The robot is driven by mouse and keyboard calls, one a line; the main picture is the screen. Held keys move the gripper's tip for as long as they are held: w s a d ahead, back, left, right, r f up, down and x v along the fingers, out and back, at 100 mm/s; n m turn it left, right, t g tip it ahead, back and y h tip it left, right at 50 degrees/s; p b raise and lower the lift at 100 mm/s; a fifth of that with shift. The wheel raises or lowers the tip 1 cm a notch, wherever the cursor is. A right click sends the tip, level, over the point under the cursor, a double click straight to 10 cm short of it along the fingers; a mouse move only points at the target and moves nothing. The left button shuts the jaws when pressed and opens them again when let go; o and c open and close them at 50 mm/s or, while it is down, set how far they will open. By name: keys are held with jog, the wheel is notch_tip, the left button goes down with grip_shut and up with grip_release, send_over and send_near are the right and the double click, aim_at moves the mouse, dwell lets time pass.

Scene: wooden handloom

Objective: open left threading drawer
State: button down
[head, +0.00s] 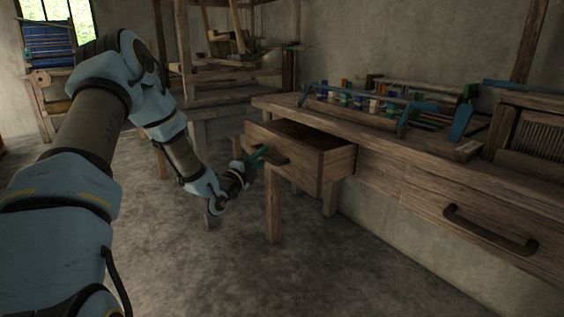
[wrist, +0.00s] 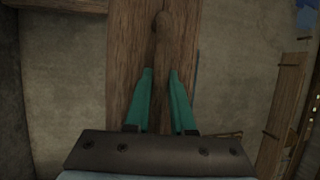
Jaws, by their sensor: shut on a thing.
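The left threading drawer (head: 335,166) is a wooden box pulled well out from under the workbench in the head view, its open top showing a dark inside. Its handle (head: 270,154) is on the drawer's front, partly hidden by my fingers. My gripper (head: 258,157) is at that front with its teal fingers shut on the handle. In the wrist view the teal fingers (wrist: 161,78) stand on both sides of the brown handle (wrist: 162,42), with the wooden drawer front (wrist: 122,42) behind it.
The workbench (head: 385,143) carries a rack with several coloured spools (head: 374,105) and a reed frame (head: 541,137). A second drawer (head: 478,222) with a dark handle is shut at the right. A loom stands behind at the left. The floor (head: 215,268) before the bench is clear.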

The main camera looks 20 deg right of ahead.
jog(key=s+a+b, duration=0.1)
jog(key=a, duration=0.8)
jog(key=shift+s+a+b, duration=0.2)
jog(key=shift+s+b, duration=0.1)
jog(key=shift+s, duration=0.1)
jog(key=c, duration=0.8)
grip_release()
jog(key=shift+o, duration=0.2)
jog(key=v, duration=1)
jog(key=shift+s+a, duration=0.25)
jog(key=shift+a, duration=0.05)
